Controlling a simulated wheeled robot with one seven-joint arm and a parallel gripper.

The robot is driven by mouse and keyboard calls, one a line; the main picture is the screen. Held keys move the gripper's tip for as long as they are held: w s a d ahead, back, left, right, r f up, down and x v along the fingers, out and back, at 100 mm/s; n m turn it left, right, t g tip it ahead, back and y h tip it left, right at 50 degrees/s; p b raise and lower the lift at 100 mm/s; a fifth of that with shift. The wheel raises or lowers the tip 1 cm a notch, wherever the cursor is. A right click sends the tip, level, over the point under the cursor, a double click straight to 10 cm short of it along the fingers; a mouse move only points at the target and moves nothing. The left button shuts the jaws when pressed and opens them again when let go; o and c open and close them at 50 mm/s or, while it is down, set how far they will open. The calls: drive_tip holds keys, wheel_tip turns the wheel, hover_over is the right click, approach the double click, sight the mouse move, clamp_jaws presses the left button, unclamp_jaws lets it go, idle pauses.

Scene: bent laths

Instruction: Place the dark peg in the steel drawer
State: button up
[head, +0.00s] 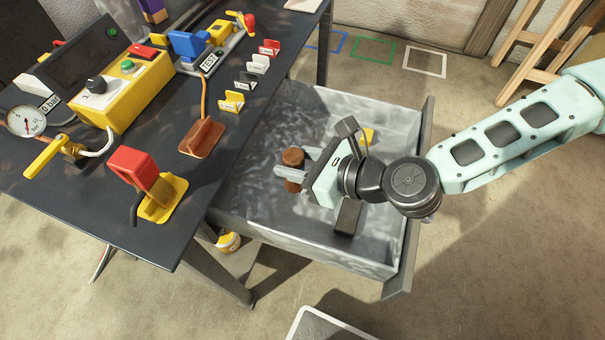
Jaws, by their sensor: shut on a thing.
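The steel drawer (262,215) is pulled out from under the dark workbench, its inside open to view. My gripper (291,173) is over the drawer, its fingers pointing left and closed around a dark brown, round peg (293,157). The peg stands about upright between the fingers, its top showing above them and its lower end below. I cannot tell whether its lower end touches the drawer floor. A dark oblong shape (348,217) shows in the drawer below my gripper, and a yellow thing (368,136) is partly hidden behind it.
The workbench (80,205) at left holds a yellow control box (122,92), a red-and-yellow clamp (150,185), a brown holder (201,137) and several small labelled holders. A wooden stand (545,50) is at the upper right. The drawer's left part is clear.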

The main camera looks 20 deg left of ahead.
sight(298, 189)
wheel_tip(298, 189, down, 10)
drive_tip(key=shift+r, duration=0.1)
idle(0.4)
drive_tip(key=shift+f, duration=0.2)
drive_tip(key=o, duration=1)
drive_tip(key=shift+r, duration=0.1)
drive_tip(key=shift+r, duration=0.1)
drive_tip(key=shift+d+r, duration=0.1)
drive_tip(key=shift+d, duration=0.05)
drive_tip(key=v, duration=1.1)
drive_tip(key=shift+d+r+b, duration=0.2)
drive_tip(key=shift+d+b, duration=0.05)
drive_tip(key=shift+b, duration=0.1)
